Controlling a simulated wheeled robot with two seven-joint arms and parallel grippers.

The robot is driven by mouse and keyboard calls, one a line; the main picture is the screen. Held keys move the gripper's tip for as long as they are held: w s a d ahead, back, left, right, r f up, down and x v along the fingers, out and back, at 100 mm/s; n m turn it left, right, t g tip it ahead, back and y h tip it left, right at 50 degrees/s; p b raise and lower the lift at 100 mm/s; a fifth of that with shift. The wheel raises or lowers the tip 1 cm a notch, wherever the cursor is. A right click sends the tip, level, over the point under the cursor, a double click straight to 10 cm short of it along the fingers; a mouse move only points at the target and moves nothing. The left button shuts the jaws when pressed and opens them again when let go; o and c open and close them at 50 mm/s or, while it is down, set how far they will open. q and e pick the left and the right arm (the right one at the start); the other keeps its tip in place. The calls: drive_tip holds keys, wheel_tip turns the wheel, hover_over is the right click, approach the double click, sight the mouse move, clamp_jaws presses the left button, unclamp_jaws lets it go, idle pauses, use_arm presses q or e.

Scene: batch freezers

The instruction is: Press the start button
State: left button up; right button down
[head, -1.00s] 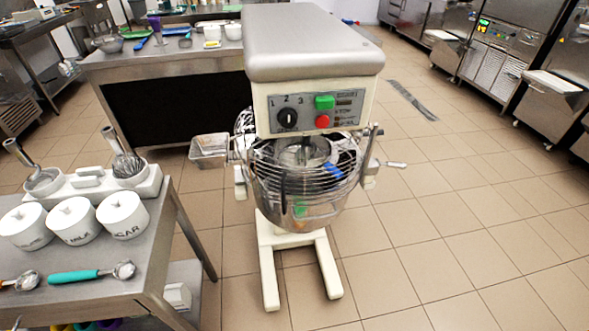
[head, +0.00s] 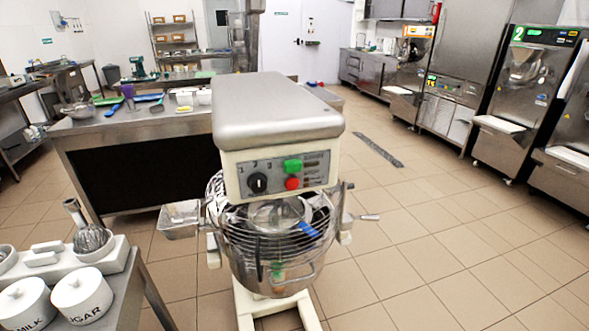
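A floor-standing mixer (head: 275,105) stands in the middle of the head view. Its front panel carries a green button (head: 293,165), a red button (head: 292,183) below it, and a black dial (head: 257,183) marked with numbers to their left. The green button looks like the start button, but its lettering is too small to read. A wire guard covers the mixer's metal bowl (head: 275,272). Neither of my grippers shows in the view.
A steel table (head: 62,300) with lidded white jars and a whisk is at the lower left. A long counter (head: 130,128) with utensils stands behind the mixer. Batch freezers (head: 520,100) line the right side. The tiled floor (head: 430,230) right of the mixer is clear.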

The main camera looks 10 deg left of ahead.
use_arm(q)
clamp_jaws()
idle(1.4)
